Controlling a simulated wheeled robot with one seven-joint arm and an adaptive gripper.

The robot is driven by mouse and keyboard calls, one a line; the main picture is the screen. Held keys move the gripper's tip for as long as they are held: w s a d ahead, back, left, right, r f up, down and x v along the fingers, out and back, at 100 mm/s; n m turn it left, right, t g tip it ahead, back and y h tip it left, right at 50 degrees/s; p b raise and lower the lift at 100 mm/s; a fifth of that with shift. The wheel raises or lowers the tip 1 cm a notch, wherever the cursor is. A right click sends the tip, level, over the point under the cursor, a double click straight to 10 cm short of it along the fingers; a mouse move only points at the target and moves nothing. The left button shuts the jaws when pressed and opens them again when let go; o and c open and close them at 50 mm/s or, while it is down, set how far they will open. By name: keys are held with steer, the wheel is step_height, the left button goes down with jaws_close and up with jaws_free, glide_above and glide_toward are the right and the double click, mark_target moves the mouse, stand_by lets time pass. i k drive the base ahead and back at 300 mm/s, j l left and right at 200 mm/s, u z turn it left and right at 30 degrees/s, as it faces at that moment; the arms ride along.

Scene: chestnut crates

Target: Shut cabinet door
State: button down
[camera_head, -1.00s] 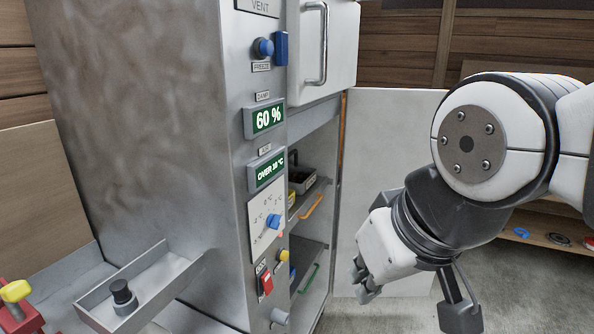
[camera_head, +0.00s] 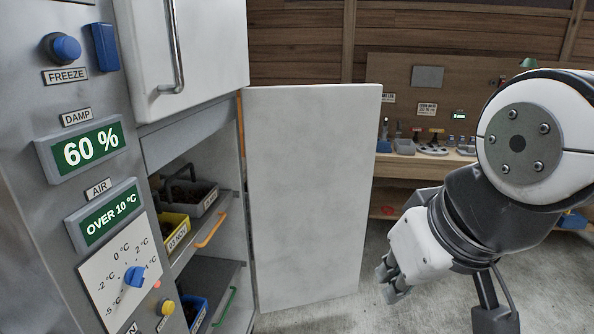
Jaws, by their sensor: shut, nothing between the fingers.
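The cabinet door (camera_head: 308,190) is a pale grey-white panel standing wide open, hinged at the right side of the lower compartment opening. Its face is turned toward me. The grey cabinet (camera_head: 30,230) stands at left, with its lower compartment uncovered. My gripper (camera_head: 388,284) is shut and empty, pointing down-left. It appears to the right of the door's free edge, with a gap between them in the picture; the depth between them is hard to judge.
Inside the cabinet are a dark bin (camera_head: 190,198), a yellow bin (camera_head: 172,232) and a blue bin (camera_head: 197,310) on shelves. A closed upper door (camera_head: 200,60) has a metal handle. A workbench (camera_head: 440,157) with small items stands behind. Grey floor (camera_head: 400,312) is clear below my gripper.

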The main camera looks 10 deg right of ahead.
mark_target(310, 150)
steer(key=i+l+z, duration=0.25)
steer(key=i+l, duration=0.3)
steer(key=l, duration=0.15)
steer(key=i+l+z, duration=0.3)
steer(key=i+l, duration=1.4)
steer(key=i, duration=0.25)
